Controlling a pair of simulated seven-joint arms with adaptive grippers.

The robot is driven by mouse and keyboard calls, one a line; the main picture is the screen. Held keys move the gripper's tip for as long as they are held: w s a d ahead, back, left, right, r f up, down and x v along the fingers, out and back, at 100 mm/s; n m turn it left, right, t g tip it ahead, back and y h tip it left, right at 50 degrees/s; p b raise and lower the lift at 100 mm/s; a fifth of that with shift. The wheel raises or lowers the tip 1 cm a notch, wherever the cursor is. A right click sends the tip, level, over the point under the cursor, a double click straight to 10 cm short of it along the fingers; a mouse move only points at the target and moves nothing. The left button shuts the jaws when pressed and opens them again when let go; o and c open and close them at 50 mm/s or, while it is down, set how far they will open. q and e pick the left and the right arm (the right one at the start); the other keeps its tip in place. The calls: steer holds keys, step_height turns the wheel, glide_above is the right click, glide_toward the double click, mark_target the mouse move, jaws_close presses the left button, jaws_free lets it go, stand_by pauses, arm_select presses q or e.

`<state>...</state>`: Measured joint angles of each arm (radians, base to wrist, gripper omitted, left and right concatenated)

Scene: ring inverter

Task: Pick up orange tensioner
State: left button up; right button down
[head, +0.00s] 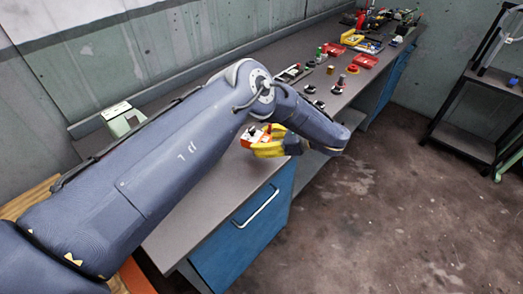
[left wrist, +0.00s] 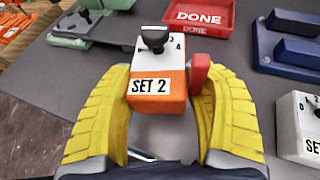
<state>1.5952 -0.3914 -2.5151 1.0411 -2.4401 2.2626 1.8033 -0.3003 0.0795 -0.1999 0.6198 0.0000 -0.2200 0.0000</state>
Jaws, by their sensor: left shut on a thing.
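The orange tensioner (left wrist: 158,82) is a small orange-and-white box marked "SET 2", with a black knob on top and a red lever on its right side. It sits between the yellow fingers of my left gripper (head: 264,146), which is shut on it. In the head view the tensioner (head: 252,137) shows as a small orange and white patch at the fingertips, over the front edge area of the bench. My right gripper is not in view.
The grey bench (head: 208,193) carries many small parts and red trays farther back. The left wrist view shows a red "DONE" tray (left wrist: 198,30), a blue holder (left wrist: 288,48), a green fixture (left wrist: 88,22) and a white "SET" box (left wrist: 300,125). Blue drawers (head: 245,225) stand below.

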mark_target(261, 159)
arm_select(q)
step_height(261, 159, up, 14)
steer(key=shift+r, duration=0.15)
stand_by(0.3)
stand_by(0.4)
steer(key=shift+a+f, duration=0.1)
steer(key=shift+f, duration=9.9)
